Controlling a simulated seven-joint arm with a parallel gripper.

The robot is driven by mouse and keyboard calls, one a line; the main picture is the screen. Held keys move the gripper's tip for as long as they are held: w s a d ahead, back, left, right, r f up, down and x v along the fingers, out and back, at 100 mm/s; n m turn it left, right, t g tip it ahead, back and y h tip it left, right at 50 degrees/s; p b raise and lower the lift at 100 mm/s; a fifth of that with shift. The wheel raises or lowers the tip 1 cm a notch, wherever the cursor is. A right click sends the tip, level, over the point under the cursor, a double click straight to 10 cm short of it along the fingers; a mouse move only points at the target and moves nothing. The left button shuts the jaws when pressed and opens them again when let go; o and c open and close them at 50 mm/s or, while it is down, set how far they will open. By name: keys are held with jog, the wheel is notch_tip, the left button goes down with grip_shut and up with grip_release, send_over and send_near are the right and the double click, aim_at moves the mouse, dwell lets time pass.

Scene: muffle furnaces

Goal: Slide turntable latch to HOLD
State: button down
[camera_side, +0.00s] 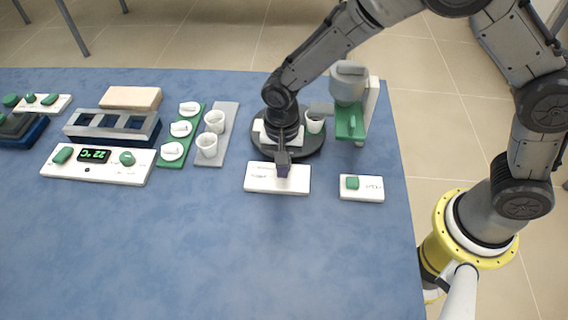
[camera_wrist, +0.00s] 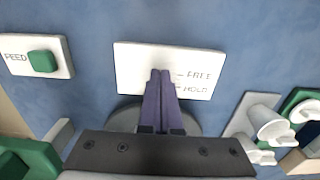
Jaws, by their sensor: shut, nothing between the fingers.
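The white latch panel (camera_side: 262,178) lies on the blue table in front of the dark round turntable (camera_side: 314,145). In the wrist view the panel (camera_wrist: 135,70) carries the words FREE and HOLD, FREE on the upper line and HOLD below it. My gripper (camera_side: 283,172) is over the right half of the panel in the side view, fingers shut and empty. In the wrist view its purple fingertips (camera_wrist: 160,76) are over the panel's middle, left of the words. The latch knob itself is hidden behind the fingers. I cannot tell whether the fingers touch it.
A small panel with a green button (camera_side: 352,183), marked FEED, lies to the right. A green and grey dispenser (camera_side: 350,118) stands behind, beside a white cup (camera_side: 315,122) on the turntable. Racks with white crucibles (camera_side: 207,145) are to the left. The front table is clear.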

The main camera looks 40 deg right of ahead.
notch_tip(320, 180, up, 6)
jog(key=shift+r, duration=0.2)
dwell(0.6)
jog(key=s+d+r+m+t, duration=0.1)
jog(key=s+d+r+t, duration=0.1)
jog(key=d+r, duration=0.6)
jog(key=s+d+r+t, duration=0.15)
jog(key=d+r, duration=0.35)
jog(key=r, duration=0.5)
jog(key=s+d+r+n+t, duration=0.25)
jog(key=s+d, duration=0.35)
jog(key=s, duration=0.3)
jog(key=s+d+f+n, duration=0.1)
jog(key=s+f+n, duration=0.2)
jog(key=s+n, duration=0.4)
jog(key=shift+s+f, duration=0.3)
jog(key=shift+f, duration=0.1)
